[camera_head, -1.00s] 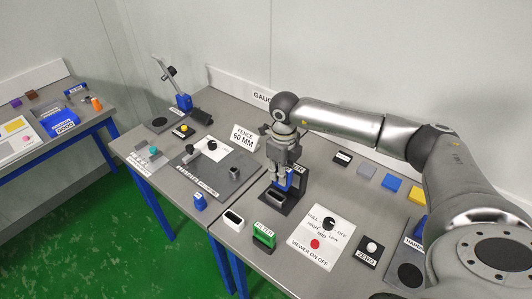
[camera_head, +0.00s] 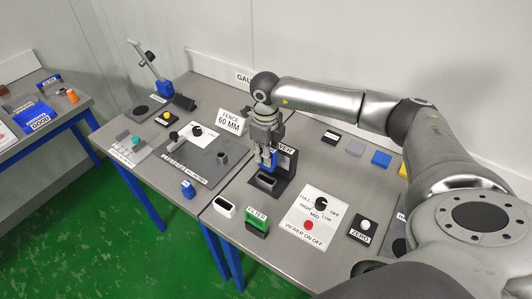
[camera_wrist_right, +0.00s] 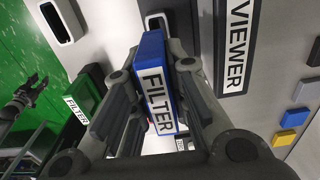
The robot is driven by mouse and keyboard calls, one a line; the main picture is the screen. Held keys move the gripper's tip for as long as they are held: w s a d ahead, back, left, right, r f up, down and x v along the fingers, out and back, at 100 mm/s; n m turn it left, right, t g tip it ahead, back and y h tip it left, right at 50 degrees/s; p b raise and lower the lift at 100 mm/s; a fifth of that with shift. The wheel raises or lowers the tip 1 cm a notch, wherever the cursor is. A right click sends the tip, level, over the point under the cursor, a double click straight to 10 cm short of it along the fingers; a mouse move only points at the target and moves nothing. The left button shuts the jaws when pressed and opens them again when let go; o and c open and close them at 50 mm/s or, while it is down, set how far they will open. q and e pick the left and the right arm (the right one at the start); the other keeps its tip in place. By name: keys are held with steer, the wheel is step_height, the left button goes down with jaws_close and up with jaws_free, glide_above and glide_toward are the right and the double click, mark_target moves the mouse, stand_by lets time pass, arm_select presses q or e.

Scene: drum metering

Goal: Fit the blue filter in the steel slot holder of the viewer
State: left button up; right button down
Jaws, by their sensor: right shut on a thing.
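My right gripper (camera_head: 267,160) points down and is shut on the blue filter (camera_wrist_right: 152,78), whose FILTER label faces the wrist camera. In the head view the blue filter (camera_head: 266,160) shows in part between the fingers. It is above the steel slot holder (camera_head: 266,181), which has a dark slot and stands on the dark base of the viewer (camera_head: 285,160). The filter seems apart from the holder; exact alignment is unclear. In the wrist view a dark gripper (camera_wrist_right: 22,95), seemingly my left, shows small at the left edge; its jaws are unclear.
A white-rimmed slot holder (camera_head: 225,207) stands empty at the front table edge. A green filter (camera_head: 257,219) stands right of it. A control panel (camera_head: 314,218) with knob and red button lies to the right. The fence gauge plate (camera_head: 200,155) is on the left.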

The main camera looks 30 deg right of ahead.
steer(key=shift+f+b, duration=0.35)
steer(key=shift+f, duration=0.35)
steer(key=shift+f+b, duration=0.6)
steer(key=shift+f, duration=0.2)
steer(key=shift+f+b, duration=0.35)
steer(key=shift+f, duration=0.1)
arm_select(q)
steer(key=f, duration=0.1)
steer(key=s+f, duration=0.1)
steer(key=f, duration=0.1)
steer(key=shift+s+a+f, duration=0.1)
steer(key=shift+w+f, duration=0.1)
steer(key=shift+w, duration=0.15)
steer(key=shift+f+b, duration=0.3)
steer(key=shift+b, duration=0.05)
steer(key=shift+f+b, duration=1.7)
arm_select(e)
steer(key=shift+f, duration=2.1)
steer(key=c, duration=1.3)
jaws_free()
steer(key=shift+c, duration=0.2)
arm_select(q)
steer(key=shift+r, duration=0.1)
arm_select(e)
steer(key=shift+r, duration=0.1)
